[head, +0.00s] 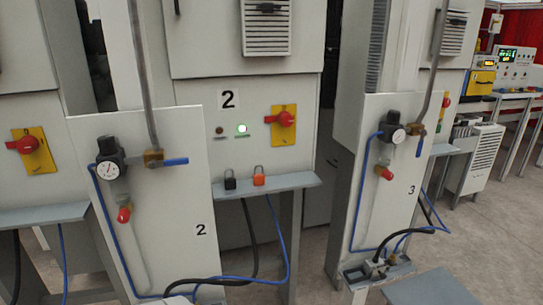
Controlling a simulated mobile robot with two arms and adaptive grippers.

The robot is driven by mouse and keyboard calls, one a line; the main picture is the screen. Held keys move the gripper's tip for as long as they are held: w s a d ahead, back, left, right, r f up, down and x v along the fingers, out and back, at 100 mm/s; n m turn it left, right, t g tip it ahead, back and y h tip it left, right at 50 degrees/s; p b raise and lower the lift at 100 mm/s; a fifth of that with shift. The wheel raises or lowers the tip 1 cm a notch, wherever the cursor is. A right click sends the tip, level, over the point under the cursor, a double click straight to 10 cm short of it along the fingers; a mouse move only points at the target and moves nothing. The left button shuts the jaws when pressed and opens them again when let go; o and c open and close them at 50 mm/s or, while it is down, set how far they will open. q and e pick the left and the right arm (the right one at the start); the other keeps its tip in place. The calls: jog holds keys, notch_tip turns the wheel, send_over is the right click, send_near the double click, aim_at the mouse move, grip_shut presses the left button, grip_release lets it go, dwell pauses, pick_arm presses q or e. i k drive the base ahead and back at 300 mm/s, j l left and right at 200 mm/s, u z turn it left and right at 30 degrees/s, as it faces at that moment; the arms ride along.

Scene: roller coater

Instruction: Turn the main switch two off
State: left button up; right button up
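A black padlock (230,180) and an orange padlock (259,176) stand on the shelf below. Neither of my grippers can be made out in the head view.
Panel 2 (185,210), with a gauge (108,169) and blue-handled valve, stands at front left. Panel 3 (390,210) stands at right. Another red switch (29,144) is at far left. Blue and black hoses (235,280) run low between the panels.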

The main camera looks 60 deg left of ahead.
aim_at(284, 118)
jog(key=u, duration=1.45)
